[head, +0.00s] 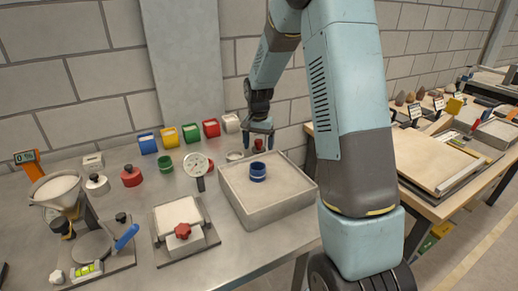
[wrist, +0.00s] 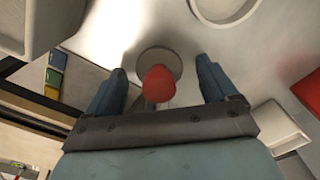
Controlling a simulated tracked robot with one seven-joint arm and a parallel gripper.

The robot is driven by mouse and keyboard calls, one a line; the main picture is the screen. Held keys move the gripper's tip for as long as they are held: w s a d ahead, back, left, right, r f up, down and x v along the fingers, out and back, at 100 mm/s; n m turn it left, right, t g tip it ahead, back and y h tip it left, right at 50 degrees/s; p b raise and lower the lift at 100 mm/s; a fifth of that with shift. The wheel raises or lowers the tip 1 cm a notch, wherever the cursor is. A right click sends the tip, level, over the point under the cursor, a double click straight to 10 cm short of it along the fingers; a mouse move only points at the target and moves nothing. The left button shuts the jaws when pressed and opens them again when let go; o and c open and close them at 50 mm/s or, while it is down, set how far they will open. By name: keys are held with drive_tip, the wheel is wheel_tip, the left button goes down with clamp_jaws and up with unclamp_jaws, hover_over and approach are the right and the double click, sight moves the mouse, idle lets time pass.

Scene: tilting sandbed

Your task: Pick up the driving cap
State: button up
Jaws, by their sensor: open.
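A red knob on a round grey disc, which looks like the driving cap (head: 259,146), stands on the metal table behind the sand box. In the wrist view the cap's red knob (wrist: 158,88) lies between my two fingers, with the grey disc around its base. My gripper (head: 258,138) is open and points down over it, one finger on each side. In the wrist view a gap shows between the knob and each finger of my gripper (wrist: 161,72). I cannot tell how far the fingertips reach down beside the knob.
A white-topped box (head: 230,123), a red box (head: 211,128) and a pale ring (head: 234,156) are close on the left.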

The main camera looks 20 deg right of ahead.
drive_tip(key=shift+c, duration=0.4)
drive_tip(key=c, duration=1)
